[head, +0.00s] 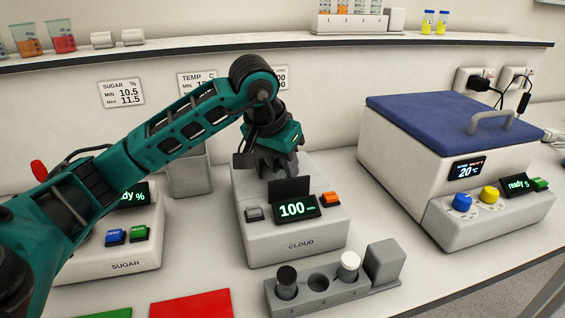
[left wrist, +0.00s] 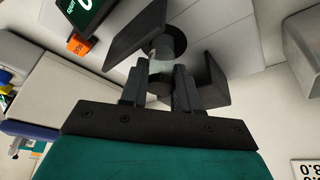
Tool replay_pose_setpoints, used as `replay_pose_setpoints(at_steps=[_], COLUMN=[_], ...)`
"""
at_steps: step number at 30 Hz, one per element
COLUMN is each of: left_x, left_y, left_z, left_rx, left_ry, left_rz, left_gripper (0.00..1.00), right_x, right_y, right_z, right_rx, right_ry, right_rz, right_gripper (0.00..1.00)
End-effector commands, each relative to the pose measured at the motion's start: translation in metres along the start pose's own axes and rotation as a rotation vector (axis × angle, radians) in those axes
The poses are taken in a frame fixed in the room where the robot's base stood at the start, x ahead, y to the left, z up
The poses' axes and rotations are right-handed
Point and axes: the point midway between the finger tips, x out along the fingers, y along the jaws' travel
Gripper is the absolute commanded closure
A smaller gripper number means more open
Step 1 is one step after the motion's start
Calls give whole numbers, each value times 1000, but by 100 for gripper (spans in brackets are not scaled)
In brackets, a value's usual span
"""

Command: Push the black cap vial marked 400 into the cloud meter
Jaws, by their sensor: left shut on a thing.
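The cloud meter (head: 292,246) stands mid-table, labelled CLOUD, its display (head: 296,208) reading "100 –". My left gripper (head: 277,170) is over the back of the meter, behind an upright dark plate. In the left wrist view my left gripper (left wrist: 160,90) is shut on a clear vial (left wrist: 161,66) with a dark end between the fingers. The vial's far end is at a dark round opening of the meter; how deep it sits I cannot tell. No mark on it is readable. Another black-capped vial (head: 286,281) stands in the grey rack (head: 325,293). My right gripper is out of view.
The rack also holds a white-capped vial (head: 348,266), with an empty hole between the two. The sugar meter (head: 112,250) is at left, and a blue-lidded box (head: 452,120) at right. A red mat (head: 192,303) and a green mat (head: 108,313) lie in front.

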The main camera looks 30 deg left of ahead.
Motion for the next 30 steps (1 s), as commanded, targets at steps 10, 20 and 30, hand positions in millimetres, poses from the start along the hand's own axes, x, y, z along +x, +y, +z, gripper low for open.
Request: replay_pose_setpoints(at_steps=[10,20,30], left_x=[7,6,10], left_y=[0,0,0], left_z=[3,2,4], left_rx=[0,0,0], left_ry=[1,2,1], left_rz=[0,0,0], left_gripper=[99,99,99], right_x=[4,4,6], right_y=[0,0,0], right_z=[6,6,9], right_rx=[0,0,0], right_ry=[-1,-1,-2], right_rz=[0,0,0], right_gripper=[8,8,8])
